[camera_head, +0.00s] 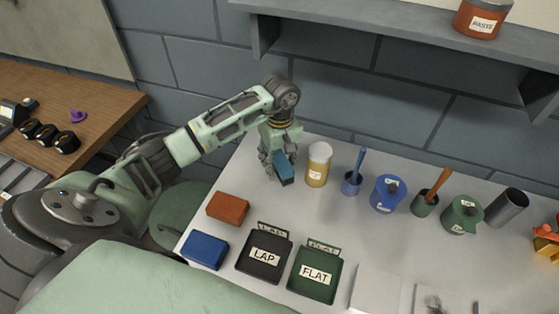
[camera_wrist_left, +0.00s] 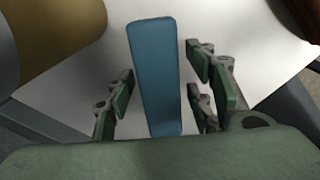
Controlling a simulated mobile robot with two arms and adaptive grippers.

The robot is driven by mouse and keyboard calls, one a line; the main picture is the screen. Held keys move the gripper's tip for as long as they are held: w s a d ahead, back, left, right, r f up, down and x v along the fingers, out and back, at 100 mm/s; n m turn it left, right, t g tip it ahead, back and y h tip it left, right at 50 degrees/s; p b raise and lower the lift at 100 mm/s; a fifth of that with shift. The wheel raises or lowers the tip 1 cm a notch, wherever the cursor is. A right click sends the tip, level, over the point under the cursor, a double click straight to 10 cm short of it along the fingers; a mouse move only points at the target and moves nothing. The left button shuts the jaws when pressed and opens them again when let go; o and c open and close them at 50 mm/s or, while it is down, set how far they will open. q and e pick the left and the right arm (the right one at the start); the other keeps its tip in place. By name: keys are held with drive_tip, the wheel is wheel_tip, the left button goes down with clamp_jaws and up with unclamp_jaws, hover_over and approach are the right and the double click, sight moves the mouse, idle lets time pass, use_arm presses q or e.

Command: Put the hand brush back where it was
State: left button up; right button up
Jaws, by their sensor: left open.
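The hand brush is most likely the blue, flat-handled object (camera_head: 284,169) at the back left of the white table, beside a yellow jar. In the left wrist view the same blue piece (camera_wrist_left: 155,75) lies lengthwise between the fingers. My left gripper (camera_head: 275,160) is over it, fingers pointing down. In the left wrist view the gripper (camera_wrist_left: 162,100) is open, with a finger pair on each side of the blue piece and visible gaps. I cannot tell whether it rests on the table; its bristles are hidden. My right gripper is not in view.
A yellow jar (camera_head: 318,165) stands close right of my left gripper. Further right are a blue cup with a brush (camera_head: 351,184), a blue pot (camera_head: 387,195) and a green pot (camera_head: 462,215). In front are a red block (camera_head: 228,208), a blue block (camera_head: 205,250) and LAP (camera_head: 264,276) and FLAT (camera_head: 315,289) trays.

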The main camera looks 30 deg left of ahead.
sight(279, 159)
use_arm(q)
drive_tip(key=shift+r, duration=0.3)
wheel_tip(279, 159, up, 11)
drive_tip(key=b, duration=0.3)
drive_tip(key=shift+f+b, duration=0.2)
drive_tip(key=shift+b, duration=0.15)
drive_tip(key=shift+r, duration=0.5)
drive_tip(key=shift+s+f, duration=0.1)
